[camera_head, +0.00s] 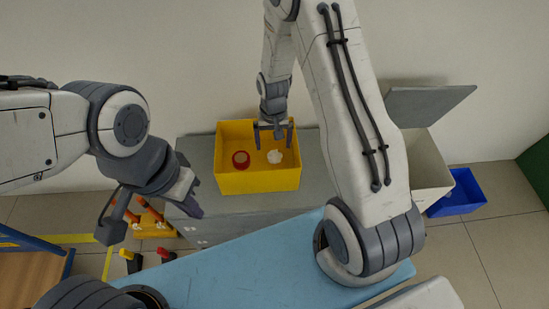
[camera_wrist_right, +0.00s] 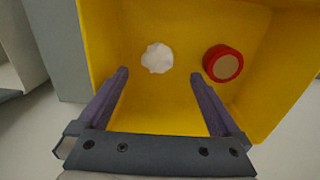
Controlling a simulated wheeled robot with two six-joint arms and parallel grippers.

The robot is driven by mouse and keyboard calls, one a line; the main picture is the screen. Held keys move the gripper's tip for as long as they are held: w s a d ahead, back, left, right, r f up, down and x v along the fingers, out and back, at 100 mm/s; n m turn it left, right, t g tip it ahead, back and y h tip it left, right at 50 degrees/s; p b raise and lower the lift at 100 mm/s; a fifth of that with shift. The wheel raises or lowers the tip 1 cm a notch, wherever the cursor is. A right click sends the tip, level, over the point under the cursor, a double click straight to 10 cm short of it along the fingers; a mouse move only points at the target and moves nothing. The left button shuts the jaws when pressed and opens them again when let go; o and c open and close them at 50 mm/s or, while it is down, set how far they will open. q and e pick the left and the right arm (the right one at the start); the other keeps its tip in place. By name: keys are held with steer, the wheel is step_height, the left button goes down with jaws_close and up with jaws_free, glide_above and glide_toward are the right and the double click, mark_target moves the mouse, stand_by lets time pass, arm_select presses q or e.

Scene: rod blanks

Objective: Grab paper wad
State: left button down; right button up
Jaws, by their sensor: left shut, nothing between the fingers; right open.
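The white crumpled paper wad (camera_head: 274,156) lies inside a yellow bin (camera_head: 258,183), right of its middle. In the right wrist view the wad (camera_wrist_right: 157,58) shows ahead of and between the spread fingers, apart from both. My right gripper (camera_head: 273,138) is open and empty, pointing down at the bin's back part, close to the wad. It also shows in the wrist view (camera_wrist_right: 159,76). My left gripper (camera_head: 192,208) is shut and empty, off to the left of the bin.
A red round object with a tan face (camera_head: 240,159) lies in the bin left of the wad. The bin stands on a grey cabinet (camera_head: 197,153) by the wall. A blue bin (camera_head: 460,194) is at right, orange-handled items (camera_head: 153,222) at left.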

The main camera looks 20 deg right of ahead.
mark_target(275, 152)
steer(key=f, duration=0.1)
steer(key=f+b, duration=0.1)
steer(key=f, duration=0.3)
steer(key=shift+s+d+f+b, duration=0.1)
steer(key=shift+s+f+b, duration=0.1)
steer(key=shift+s+b, duration=0.1)
steer(key=c, duration=1.4)
